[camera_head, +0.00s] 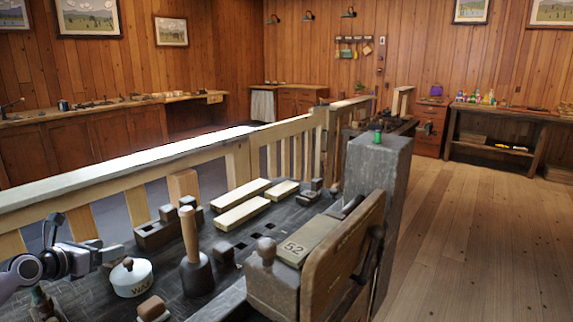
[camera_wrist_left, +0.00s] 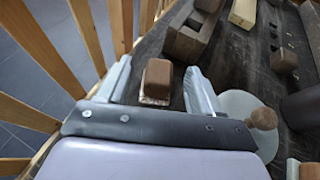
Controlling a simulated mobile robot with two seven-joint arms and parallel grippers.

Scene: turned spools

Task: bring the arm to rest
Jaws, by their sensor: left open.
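My left gripper (camera_head: 108,256) is at the left edge of the head view, above the near-left part of the dark workbench (camera_head: 220,262). It is open and holds nothing that I can see. In the left wrist view its two fingers (camera_wrist_left: 158,85) stand apart, with a brown block (camera_wrist_left: 157,78) showing between them; I cannot tell how far below them it is. A white round pot (camera_head: 131,277) with a brown knob is to the right of the gripper. A small green spool-like piece (camera_head: 377,137) stands on the grey post. My right gripper is not in view.
A wooden mallet (camera_head: 192,252), pale wood bars (camera_head: 242,212), dark blocks (camera_head: 154,234) and a vise (camera_head: 315,255) crowd the bench. A railing (camera_head: 190,155) runs along its far side. The wood floor (camera_head: 480,240) at right is clear.

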